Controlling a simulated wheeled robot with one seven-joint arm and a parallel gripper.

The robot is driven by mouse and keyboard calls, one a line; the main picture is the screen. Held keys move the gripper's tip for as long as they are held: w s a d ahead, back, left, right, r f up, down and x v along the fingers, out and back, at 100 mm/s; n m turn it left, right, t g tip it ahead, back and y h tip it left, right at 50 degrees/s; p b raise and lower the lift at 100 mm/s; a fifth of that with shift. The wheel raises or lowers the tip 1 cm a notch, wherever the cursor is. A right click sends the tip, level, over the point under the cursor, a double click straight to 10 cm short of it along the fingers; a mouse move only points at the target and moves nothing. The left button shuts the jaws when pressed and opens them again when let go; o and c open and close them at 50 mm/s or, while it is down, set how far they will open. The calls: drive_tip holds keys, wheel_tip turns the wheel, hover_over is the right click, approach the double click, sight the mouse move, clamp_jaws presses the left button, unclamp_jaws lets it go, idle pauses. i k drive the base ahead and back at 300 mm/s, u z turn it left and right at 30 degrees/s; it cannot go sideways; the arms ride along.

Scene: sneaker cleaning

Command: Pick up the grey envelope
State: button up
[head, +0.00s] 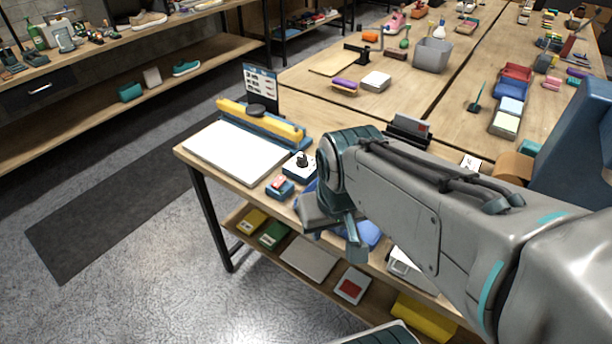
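A small grey, envelope-like piece with a red mark (412,123) stands in a dark holder on the table, just behind my arm. I cannot tell for sure that it is the grey envelope. My gripper (345,238) hangs at the table's front edge, left of and nearer than that holder, and apart from it. One teal finger points down. The rest of the gripper is turned away or hidden by my own arm, so its opening does not show. My forearm covers much of the table's right front part.
The wooden table (228,180) bears a white board (237,150), a yellow-and-blue bar (262,122), a small joystick box (300,166) and a red-and-blue block (280,187) near my gripper. A lower shelf holds a flat grey piece (308,258) and several boxes. Grey floor is free at left.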

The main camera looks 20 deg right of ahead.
sight(415, 125)
drive_tip(key=z, duration=0.2)
drive_tip(key=i, duration=0.2)
drive_tip(key=z, duration=1.5)
